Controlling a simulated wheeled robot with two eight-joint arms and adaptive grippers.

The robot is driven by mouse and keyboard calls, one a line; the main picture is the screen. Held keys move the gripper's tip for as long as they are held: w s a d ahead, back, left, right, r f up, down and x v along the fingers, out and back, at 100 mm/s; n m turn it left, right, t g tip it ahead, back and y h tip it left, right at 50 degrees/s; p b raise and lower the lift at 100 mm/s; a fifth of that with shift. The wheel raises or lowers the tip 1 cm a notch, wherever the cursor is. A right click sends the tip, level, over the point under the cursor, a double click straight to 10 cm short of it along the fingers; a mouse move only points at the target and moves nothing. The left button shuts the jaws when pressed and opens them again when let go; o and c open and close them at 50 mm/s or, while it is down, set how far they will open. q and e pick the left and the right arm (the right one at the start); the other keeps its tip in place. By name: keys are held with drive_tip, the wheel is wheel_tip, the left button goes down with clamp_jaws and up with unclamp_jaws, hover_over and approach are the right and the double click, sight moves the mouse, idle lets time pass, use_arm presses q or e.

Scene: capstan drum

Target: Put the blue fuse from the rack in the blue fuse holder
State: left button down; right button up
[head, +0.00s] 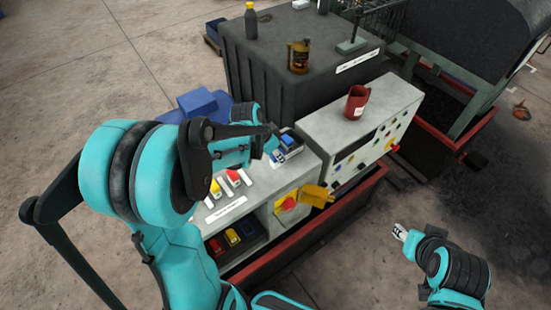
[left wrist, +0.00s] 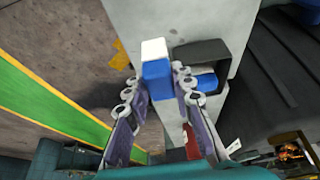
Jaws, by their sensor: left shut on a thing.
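My left gripper (head: 276,150) is above the far end of the grey bench top. In the left wrist view its two fingers (left wrist: 158,88) are shut on the blue fuse (left wrist: 156,78), a blue block with a white end. The fuse (head: 279,156) also shows at the fingertips in the head view. Beside it is a dark housing (left wrist: 203,53) with a blue part (left wrist: 207,82), which looks like the blue fuse holder. The fuse appears outside this housing; contact cannot be told. My right gripper (head: 400,232) is low at the right, away from the bench, its finger opening unclear.
A yellow fuse (head: 215,188) and a red fuse (head: 233,176) stand on the bench top near labels. A shelf below holds coloured blocks (head: 232,238). A yellow-and-red switch (head: 288,204) projects from the front.

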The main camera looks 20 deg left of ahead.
sight(275, 160)
use_arm(q)
drive_tip(key=shift+w+a+f, duration=0.7)
drive_tip(key=shift+w+a, duration=0.05)
drive_tip(key=shift+w, duration=0.1)
drive_tip(key=shift+f, duration=0.15)
drive_tip(key=shift+w+f, duration=0.1)
drive_tip(key=shift+f, duration=1.85)
drive_tip(key=c, duration=1.3)
unclamp_jaws()
drive_tip(key=shift+f, duration=0.1)
